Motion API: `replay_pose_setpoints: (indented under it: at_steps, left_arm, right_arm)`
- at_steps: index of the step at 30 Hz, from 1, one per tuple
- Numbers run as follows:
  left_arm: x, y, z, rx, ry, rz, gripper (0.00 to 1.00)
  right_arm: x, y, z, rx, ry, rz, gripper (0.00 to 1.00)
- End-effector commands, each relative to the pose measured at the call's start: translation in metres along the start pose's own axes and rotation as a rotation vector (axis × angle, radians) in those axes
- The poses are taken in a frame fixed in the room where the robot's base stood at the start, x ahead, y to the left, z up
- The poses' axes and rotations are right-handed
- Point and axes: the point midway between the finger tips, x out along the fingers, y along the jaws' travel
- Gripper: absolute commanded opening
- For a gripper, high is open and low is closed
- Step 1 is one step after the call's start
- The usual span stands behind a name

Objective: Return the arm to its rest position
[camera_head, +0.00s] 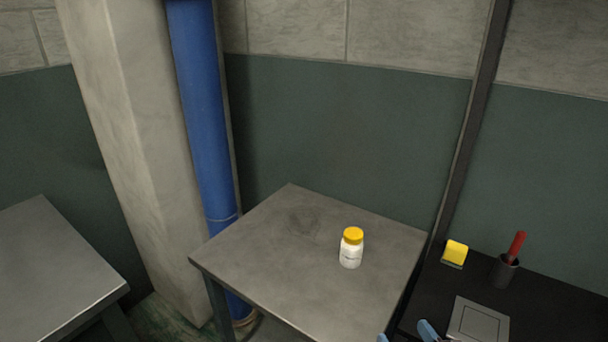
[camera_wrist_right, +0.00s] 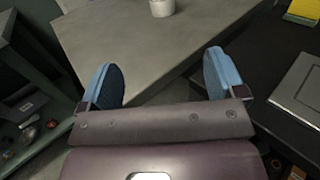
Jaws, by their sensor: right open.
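My right gripper (camera_wrist_right: 160,80) is open and empty in the right wrist view, its two blue fingertips wide apart near the edge of a grey metal table (camera_wrist_right: 140,40). In the head view only its blue fingertips (camera_head: 405,335) show at the bottom edge. A white bottle with a yellow cap (camera_head: 351,248) stands upright on the grey table (camera_head: 270,270), apart from the gripper. The bottle's lower part (camera_wrist_right: 162,7) shows at the top of the right wrist view. My left gripper is not in view.
A black table (camera_head: 550,310) at the right holds a yellow block (camera_head: 455,252), a dark cup (camera_head: 505,272) with a red-handled tool (camera_head: 516,246), and a flat grey plate (camera_head: 478,322). Another metal table (camera_head: 50,270) stands at the left. A blue pipe (camera_head: 203,110) and a pillar (camera_head: 130,130) rise behind.

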Motion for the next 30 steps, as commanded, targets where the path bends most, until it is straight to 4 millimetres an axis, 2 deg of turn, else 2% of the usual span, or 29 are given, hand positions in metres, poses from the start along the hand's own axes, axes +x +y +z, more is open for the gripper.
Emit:
replay_pose_setpoints:
  at_steps: [8, 12, 17, 23, 30]
  left_arm:
    - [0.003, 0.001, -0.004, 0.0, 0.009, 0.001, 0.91]
    - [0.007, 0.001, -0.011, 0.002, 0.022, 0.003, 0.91]
    - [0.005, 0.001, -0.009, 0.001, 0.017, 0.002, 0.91]
    - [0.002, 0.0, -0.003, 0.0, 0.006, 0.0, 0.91]
    - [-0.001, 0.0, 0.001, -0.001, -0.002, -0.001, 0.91]
  right_arm:
    - [-0.026, 0.005, -0.018, -0.558, 0.066, 0.033, 0.89]
    - [-0.042, 0.005, -0.03, -0.898, 0.113, 0.069, 0.89]
    - [-0.062, 0.004, -0.045, -1.321, 0.175, 0.135, 0.89]
    - [-0.091, -0.001, -0.065, -1.844, 0.257, 0.264, 0.89]
    - [-0.13, -0.012, -0.089, -2.443, 0.345, 0.52, 0.89]
